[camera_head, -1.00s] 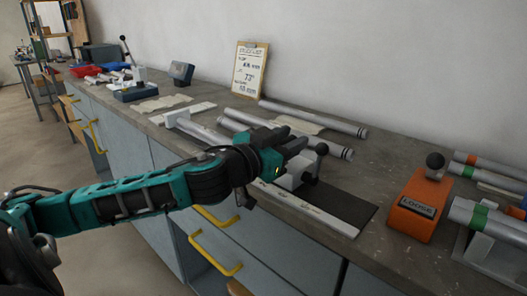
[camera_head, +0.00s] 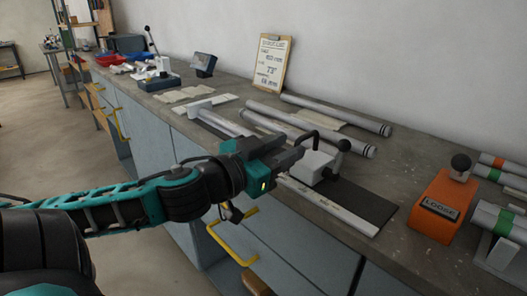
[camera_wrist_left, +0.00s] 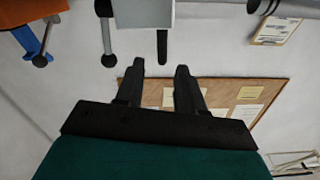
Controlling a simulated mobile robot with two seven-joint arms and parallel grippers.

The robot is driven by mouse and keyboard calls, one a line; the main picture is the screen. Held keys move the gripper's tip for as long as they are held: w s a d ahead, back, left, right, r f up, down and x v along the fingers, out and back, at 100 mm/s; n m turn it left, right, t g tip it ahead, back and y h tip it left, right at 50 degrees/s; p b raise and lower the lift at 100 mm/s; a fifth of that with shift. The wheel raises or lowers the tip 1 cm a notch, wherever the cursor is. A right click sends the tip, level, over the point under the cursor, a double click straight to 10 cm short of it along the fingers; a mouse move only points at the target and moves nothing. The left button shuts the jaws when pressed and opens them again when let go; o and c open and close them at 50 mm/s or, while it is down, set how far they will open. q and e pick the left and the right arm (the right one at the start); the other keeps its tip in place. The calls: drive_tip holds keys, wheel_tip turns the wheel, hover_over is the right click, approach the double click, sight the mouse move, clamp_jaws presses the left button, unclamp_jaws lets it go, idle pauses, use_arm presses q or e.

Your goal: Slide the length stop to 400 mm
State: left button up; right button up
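The length stop (camera_head: 314,165) is a pale grey block with a black ball-topped lever and a black bar handle. It sits on the pale rail (camera_head: 335,209) along the bench's front edge. My left gripper (camera_head: 296,153) is just left of the block, at about its height. In the left wrist view the two black fingers (camera_wrist_left: 160,68) are apart with nothing between their pads. The stop's block (camera_wrist_left: 148,12) shows beyond them, its bar end near the gap. I cannot tell whether they touch. The scale marks are too small to read. My right gripper is out of view.
An orange clamp block (camera_head: 437,208) labelled LOOSE stands at the right, beside tubes with coloured bands (camera_head: 500,218). Plain grey tubes (camera_head: 335,113) lie behind the rail. A clipboard (camera_head: 272,62) leans on the wall. A dark mat (camera_head: 355,200) lies right of the stop.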

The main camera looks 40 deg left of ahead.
sight(296, 142)
use_arm(q)
drive_tip(key=s+p, duration=0.4)
drive_tip(key=shift+s+a+r, duration=0.1)
drive_tip(key=shift+s+a, duration=0.15)
drive_tip(key=shift+s, duration=0.05)
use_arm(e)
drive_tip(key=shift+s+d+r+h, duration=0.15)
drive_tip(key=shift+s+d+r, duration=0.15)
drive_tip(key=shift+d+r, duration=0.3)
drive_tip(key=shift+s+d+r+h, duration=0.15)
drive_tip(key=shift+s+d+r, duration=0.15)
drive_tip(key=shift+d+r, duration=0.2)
use_arm(q)
drive_tip(key=w+n+p, duration=0.1)
drive_tip(key=w+p, duration=0.1)
drive_tip(key=w, duration=0.1)
drive_tip(key=w+n+p, duration=0.2)
drive_tip(key=w, duration=0.2)
drive_tip(key=w+n+p, duration=0.1)
drive_tip(key=w+p, duration=0.1)
drive_tip(key=w, duration=0.2)
drive_tip(key=shift+w+d+n, duration=0.15)
drive_tip(key=shift+d+n, duration=0.15)
drive_tip(key=shift+d, duration=0.05)
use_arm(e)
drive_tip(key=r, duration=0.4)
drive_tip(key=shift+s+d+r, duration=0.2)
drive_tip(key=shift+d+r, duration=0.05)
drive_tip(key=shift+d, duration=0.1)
